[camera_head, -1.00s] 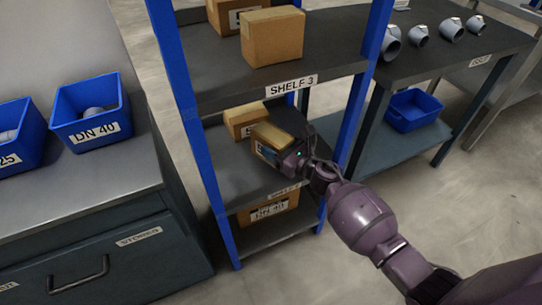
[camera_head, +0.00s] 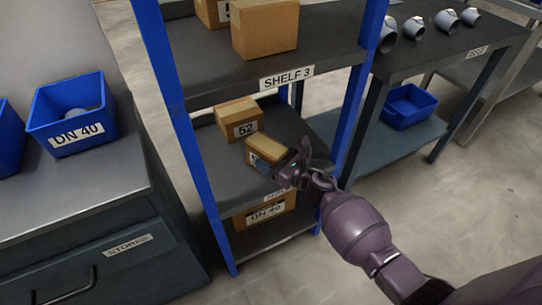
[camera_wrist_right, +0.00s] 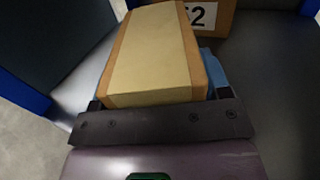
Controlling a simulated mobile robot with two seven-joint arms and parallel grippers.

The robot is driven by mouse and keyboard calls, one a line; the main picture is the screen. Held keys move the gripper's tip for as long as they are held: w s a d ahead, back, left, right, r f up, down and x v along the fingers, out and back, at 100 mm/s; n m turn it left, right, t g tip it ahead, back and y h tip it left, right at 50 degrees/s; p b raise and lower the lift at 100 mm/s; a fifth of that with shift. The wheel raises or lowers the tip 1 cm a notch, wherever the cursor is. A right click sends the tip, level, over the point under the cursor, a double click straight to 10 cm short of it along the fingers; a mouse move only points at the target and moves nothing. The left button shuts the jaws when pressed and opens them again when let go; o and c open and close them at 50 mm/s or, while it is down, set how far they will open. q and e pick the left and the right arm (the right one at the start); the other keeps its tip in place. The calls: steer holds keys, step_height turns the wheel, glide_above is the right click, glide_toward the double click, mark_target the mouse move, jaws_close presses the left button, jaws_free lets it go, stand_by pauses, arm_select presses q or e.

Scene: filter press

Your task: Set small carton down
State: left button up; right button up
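The small carton (camera_head: 265,149) is a brown box with a paler top, at the middle shelf (camera_head: 232,181) of the blue-posted rack. My right gripper (camera_head: 275,163) reaches in from the front right. In the right wrist view the carton (camera_wrist_right: 153,60) lies between its blue fingers, which are close against both sides, so the gripper looks shut on it. The carton is at or just above the shelf; its underside is hidden, so I cannot tell whether it touches. My left gripper is not in view.
A carton marked 52 (camera_head: 239,119) stands behind the small carton on the same shelf. The SHELF 3 board (camera_head: 335,37) overhangs, with a carton (camera_head: 265,28) on it. A larger carton (camera_head: 262,212) sits below. Blue posts (camera_head: 201,175) bound the rack.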

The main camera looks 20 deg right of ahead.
steer(key=o, duration=0.3)
steer(key=shift+o, duration=0.2)
steer(key=shift+r, duration=0.1)
steer(key=shift+r, duration=0.2)
arm_select(q)
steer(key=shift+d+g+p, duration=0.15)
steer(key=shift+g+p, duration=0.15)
steer(key=shift+p, duration=0.55)
arm_select(e)
steer(key=v, duration=1.2)
steer(key=shift+f, duration=0.1)
